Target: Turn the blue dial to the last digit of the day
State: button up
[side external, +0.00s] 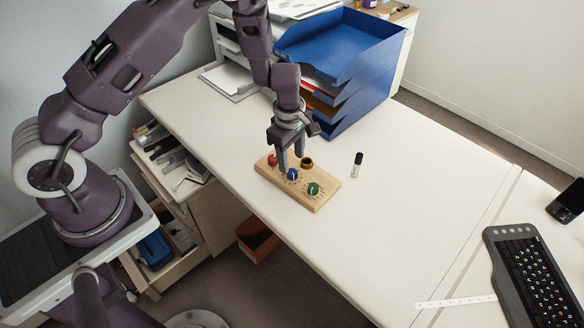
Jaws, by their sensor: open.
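A light wooden board (324,199) lies on the white desk in the side external view and carries several dials. The blue dial (292,174) is near the middle of its front edge. A green dial (313,188) is to its right, a red one (272,160) to its left, and a dark brown round part (307,163) behind. My gripper (291,165) points down over the board with open fingers at or just above the blue dial. I cannot tell whether they touch it. The dial's markings are too small to read. No day or date is legible.
A blue stacked letter tray (345,52) stands behind my gripper. A small dark marker-like bottle (357,164) stands right of the board. A black keyboard (535,277), a white ruler-like strip (456,302) and a dark device (568,200) lie at the right. The desk's middle is clear.

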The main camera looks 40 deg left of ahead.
aim_at(292, 172)
notch_tip(292, 172, down, 5)
jog(key=shift+w+r, duration=0.1)
grip_shut()
jog(key=shift+m, duration=0.3)
jog(key=m, duration=0.5)
jog(key=shift+m, duration=0.3)
jog(key=m, duration=0.5)
jog(key=shift+a, duration=0.1)
jog(key=shift+m, duration=0.4)
dwell(0.3)
dwell(0.4)
